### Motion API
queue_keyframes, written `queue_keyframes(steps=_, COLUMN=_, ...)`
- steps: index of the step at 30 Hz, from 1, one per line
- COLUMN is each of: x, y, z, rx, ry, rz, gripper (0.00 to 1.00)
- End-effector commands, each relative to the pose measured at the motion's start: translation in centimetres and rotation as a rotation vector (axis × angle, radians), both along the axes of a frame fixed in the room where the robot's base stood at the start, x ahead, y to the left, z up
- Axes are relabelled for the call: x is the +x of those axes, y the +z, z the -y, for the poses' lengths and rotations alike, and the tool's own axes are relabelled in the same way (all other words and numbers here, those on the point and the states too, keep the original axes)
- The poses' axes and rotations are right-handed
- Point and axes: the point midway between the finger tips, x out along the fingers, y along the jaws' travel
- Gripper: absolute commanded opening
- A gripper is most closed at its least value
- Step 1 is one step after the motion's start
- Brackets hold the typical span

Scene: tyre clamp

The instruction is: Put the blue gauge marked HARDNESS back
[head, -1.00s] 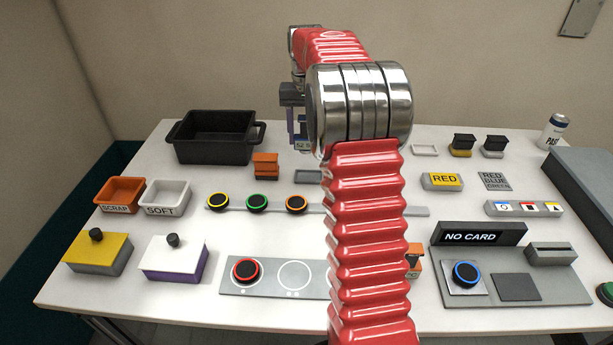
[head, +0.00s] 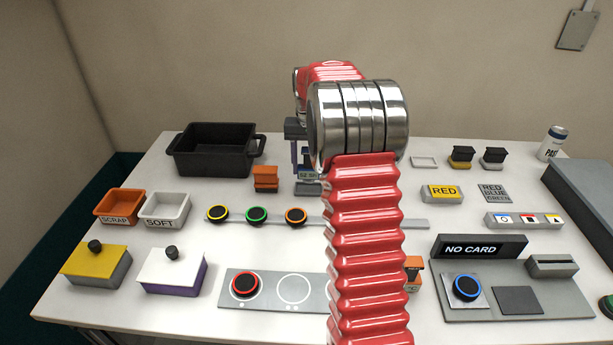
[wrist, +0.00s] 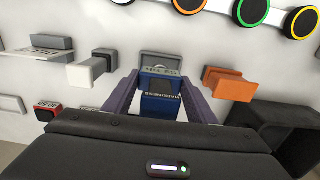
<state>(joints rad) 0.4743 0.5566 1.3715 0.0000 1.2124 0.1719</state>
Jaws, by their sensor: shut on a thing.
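The blue gauge (wrist: 160,106) with HARDNESS lettering is between the two purple fingers of my gripper (wrist: 160,88) in the wrist view, and the gripper is shut on it. In the head view the gauge (head: 307,173) shows a small readout and looks upright, partly hidden behind my arm. A flat grey holder (head: 309,189) lies directly under it on the table. The gauge's bottom is at or just above this holder; I cannot tell whether it touches.
An orange block (head: 265,178) stands close left of the gauge, with a black bin (head: 213,150) beyond. A rail with coloured-ring discs (head: 257,215) runs in front. An empty grey frame (head: 424,162) and black-topped blocks (head: 462,157) are at right.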

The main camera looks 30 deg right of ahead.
Motion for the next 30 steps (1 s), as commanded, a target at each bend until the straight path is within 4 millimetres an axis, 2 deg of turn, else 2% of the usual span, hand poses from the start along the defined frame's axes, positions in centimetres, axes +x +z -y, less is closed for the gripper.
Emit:
queue_keyframes(steps=5, x=0.0, y=-0.4, z=0.0, rx=0.001, ry=0.0, rz=-0.001, gripper=0.33)
queue_keyframes(steps=14, x=0.0, y=-3.5, z=0.1, rx=0.0, ry=-0.001, rz=0.0, gripper=0.33)
queue_keyframes(steps=26, x=0.0, y=-3.9, z=0.1, rx=-0.001, ry=-0.002, rz=0.001, gripper=0.33)
queue_keyframes(steps=27, x=0.0, y=-3.9, z=0.1, rx=-0.001, ry=-0.002, rz=0.001, gripper=0.54)
queue_keyframes(steps=30, x=0.0, y=-3.9, z=0.1, rx=0.0, ry=-0.002, rz=0.0, gripper=0.61)
